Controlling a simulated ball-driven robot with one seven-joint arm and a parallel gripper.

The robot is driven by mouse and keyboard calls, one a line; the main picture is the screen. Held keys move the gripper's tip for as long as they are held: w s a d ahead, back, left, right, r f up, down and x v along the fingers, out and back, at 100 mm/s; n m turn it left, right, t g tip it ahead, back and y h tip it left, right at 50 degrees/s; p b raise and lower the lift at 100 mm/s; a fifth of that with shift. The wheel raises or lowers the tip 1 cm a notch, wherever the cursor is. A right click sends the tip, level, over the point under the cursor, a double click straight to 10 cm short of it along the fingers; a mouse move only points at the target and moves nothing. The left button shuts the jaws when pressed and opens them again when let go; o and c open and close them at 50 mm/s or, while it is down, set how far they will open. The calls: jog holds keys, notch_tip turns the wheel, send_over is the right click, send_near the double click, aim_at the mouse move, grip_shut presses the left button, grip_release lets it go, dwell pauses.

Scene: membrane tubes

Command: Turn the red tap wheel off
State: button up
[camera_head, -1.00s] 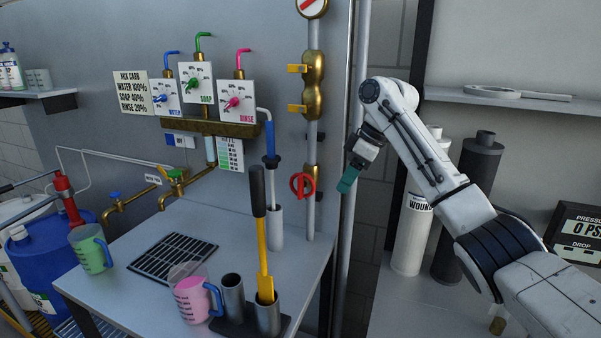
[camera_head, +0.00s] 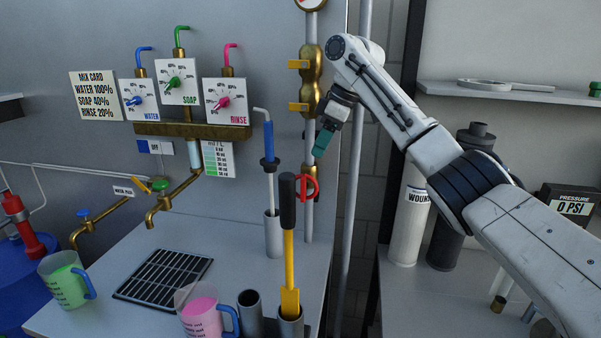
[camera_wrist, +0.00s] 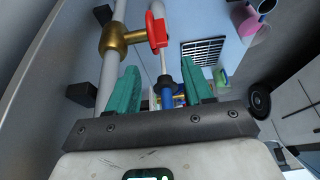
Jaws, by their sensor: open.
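The red tap wheel (camera_head: 309,187) sits on a brass valve on the vertical pipe at the back of the bench, partly behind the black handle of a yellow tool in the head view. In the wrist view the red wheel (camera_wrist: 157,30) stands on the brass valve body (camera_wrist: 114,40), beyond the fingertips. My gripper (camera_head: 323,142) has teal fingers and is just above and slightly right of the wheel in the head view. In the wrist view my gripper (camera_wrist: 163,85) is open, with nothing held between its fingers; it is apart from the wheel.
A blue-handled wand (camera_head: 269,145) stands in a holder left of the wheel. The yellow tool (camera_head: 289,260) stands upright in front. A pink-filled jug (camera_head: 197,312) and a green jug (camera_head: 62,282) are on the bench. A grey pipe (camera_head: 352,180) runs right of the wheel.

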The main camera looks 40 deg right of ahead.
aim_at(305, 177)
jog(key=p+x, duration=0.1)
jog(key=x, duration=0.8)
jog(key=shift+a+f, duration=0.1)
jog(key=shift+f, duration=0.05)
jog(key=shift+f, duration=0.1)
jog(key=c, duration=0.9)
